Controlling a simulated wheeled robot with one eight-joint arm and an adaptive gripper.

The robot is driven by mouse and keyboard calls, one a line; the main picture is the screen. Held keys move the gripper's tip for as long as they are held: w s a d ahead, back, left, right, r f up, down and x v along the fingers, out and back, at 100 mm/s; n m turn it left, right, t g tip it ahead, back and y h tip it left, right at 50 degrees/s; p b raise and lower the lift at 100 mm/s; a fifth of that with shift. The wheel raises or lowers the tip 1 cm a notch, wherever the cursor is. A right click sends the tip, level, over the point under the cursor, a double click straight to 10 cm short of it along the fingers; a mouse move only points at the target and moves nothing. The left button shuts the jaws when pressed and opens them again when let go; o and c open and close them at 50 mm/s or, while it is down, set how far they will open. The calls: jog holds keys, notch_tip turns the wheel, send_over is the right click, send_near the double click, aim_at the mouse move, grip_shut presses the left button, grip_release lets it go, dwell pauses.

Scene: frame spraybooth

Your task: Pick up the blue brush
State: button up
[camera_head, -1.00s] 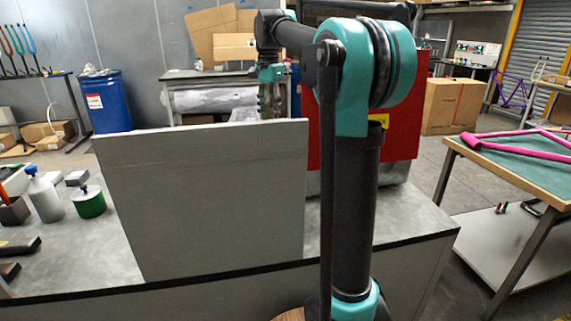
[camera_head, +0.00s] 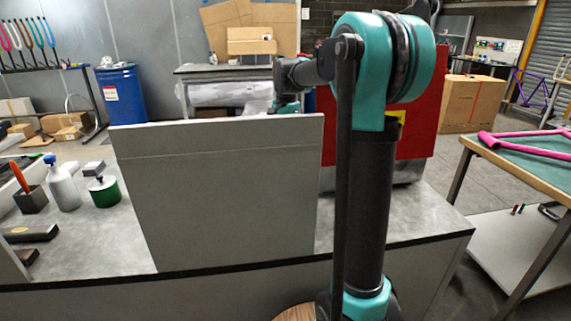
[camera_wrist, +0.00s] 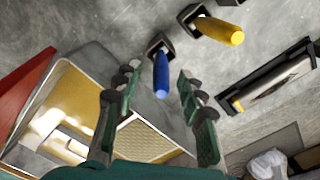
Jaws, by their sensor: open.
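The blue brush (camera_wrist: 161,76) shows in the wrist view as a blue handle sticking out of a small dark square holder. My gripper (camera_wrist: 158,82) is open, with one finger to the left of the blue handle and one to its right. The handle's end lies in the picture between the fingers; I cannot tell how far below them it is, and no contact shows. In the head view, the blue brush is not seen, and my gripper's fingers are hidden behind the upright grey panel.
A yellow-handled brush (camera_wrist: 222,31) stands in a similar holder to the right. A metal box with a yellowish inside (camera_wrist: 75,90) is at left. The grey panel (camera_head: 225,200) stands on the bench before my arm.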

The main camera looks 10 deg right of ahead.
notch_tip(320, 180, down, 4)
jog(key=shift+a+f, duration=0.1)
jog(key=shift+a, duration=0.05)
jog(key=shift+c, duration=0.2)
grip_shut()
